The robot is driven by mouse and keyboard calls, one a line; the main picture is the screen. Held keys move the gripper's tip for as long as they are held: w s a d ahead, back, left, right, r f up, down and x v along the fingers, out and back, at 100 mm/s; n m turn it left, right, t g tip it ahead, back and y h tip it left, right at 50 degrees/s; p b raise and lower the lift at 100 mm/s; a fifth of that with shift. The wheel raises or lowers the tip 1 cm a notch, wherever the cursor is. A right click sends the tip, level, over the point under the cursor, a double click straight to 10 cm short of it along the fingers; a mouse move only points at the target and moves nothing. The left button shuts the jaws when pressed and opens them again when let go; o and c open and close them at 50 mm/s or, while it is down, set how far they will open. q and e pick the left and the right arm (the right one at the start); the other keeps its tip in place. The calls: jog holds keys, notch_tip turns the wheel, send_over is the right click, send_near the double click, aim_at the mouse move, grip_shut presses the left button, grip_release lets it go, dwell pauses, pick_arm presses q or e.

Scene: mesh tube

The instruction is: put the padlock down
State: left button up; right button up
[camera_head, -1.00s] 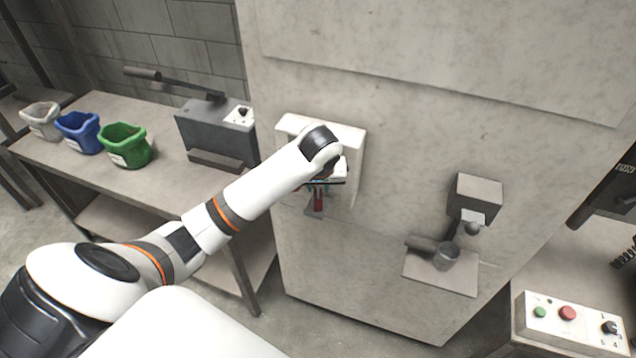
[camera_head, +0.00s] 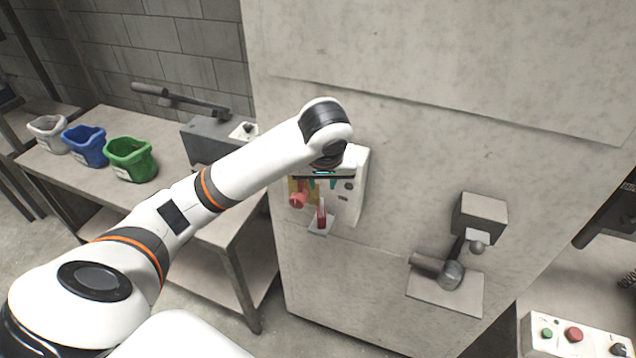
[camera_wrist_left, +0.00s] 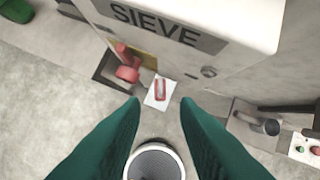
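My right gripper is not in view.
The white SIEVE box (camera_head: 356,178) has a red knob (camera_head: 298,200) beside the ledge. Three bins stand on the left table. A round ringed thing (camera_wrist_left: 155,148) is unclear.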

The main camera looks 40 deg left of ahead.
pick_arm(q)
jog(key=shift+r, duration=0.1)
jog(key=w+d+f+m+t+h, duration=0.25)
jog(key=d+f, duration=0.25)
jog(key=f, duration=0.4)
jog(key=w+d+f+m+t+h, duration=0.1)
jog(key=w+d+f+m+h, duration=0.15)
jog(key=d+f, duration=0.4)
jog(key=s+a+f+y, duration=0.1)
jog(key=s+a+f, duration=0.15)
jog(key=f, duration=0.75)
jog(key=s+a+f, duration=0.2)
jog(key=s+f, duration=0.2)
jog(key=f, duration=0.7)
jog(key=s+a+f+m+g+y, duration=0.1)
jog(key=s+a+f+m+g, duration=0.2)
jog(key=s+f, duration=1.5)
jog(key=s+d+f+m+g, duration=0.1)
jog(key=s+f, duration=0.1)
jog(key=s, duration=0.8)
jog(key=s+d+f+g, duration=0.1)
jog(key=s+f+g, duration=0.1)
jog(key=s, duration=0.9)
jog(key=shift+s+d+f+m, duration=0.2)
jog(key=shift+f+m, duration=0.2)
jog(key=shift+f, duration=0.45)
